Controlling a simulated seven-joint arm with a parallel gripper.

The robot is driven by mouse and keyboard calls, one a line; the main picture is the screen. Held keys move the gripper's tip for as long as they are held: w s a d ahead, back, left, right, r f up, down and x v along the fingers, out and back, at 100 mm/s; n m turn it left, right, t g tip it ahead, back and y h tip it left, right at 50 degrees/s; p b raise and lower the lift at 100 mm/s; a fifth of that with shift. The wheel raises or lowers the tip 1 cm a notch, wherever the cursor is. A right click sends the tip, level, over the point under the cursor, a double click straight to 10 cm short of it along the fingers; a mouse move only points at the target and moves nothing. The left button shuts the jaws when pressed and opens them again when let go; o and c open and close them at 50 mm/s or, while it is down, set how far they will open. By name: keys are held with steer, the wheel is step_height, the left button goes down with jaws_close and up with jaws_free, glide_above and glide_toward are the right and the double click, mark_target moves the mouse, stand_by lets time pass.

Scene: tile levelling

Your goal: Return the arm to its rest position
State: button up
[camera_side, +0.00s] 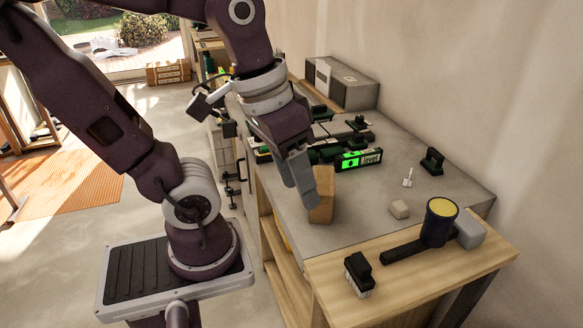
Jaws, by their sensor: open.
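My gripper (306,200) hangs pointing down over the grey worktop (350,220), near its left edge. Its jaws are open, though in the side view one grey finger largely covers the other. A wooden block (322,196) stands upright right by the fingertips and is partly behind them. I cannot tell whether the fingers touch it. A spirit level (358,160) with a lit green face lies just beyond the block. Grey tiles (335,130) lie behind the level, partly hidden by my arm.
A small pale block (399,209), a white piece (407,181) and a black handled tool (432,160) stand right. A grey box (342,84) is behind.

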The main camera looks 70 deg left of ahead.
steer(key=shift+s+a+r+m+t+y, duration=0.25)
steer(key=shift+r+m+t, duration=0.15)
steer(key=shift+t, duration=0.2)
steer(key=shift+s+a+r+m+t+y, duration=0.1)
steer(key=shift+r+m+t+y, duration=0.2)
steer(key=shift+r+t, duration=0.25)
stand_by(0.4)
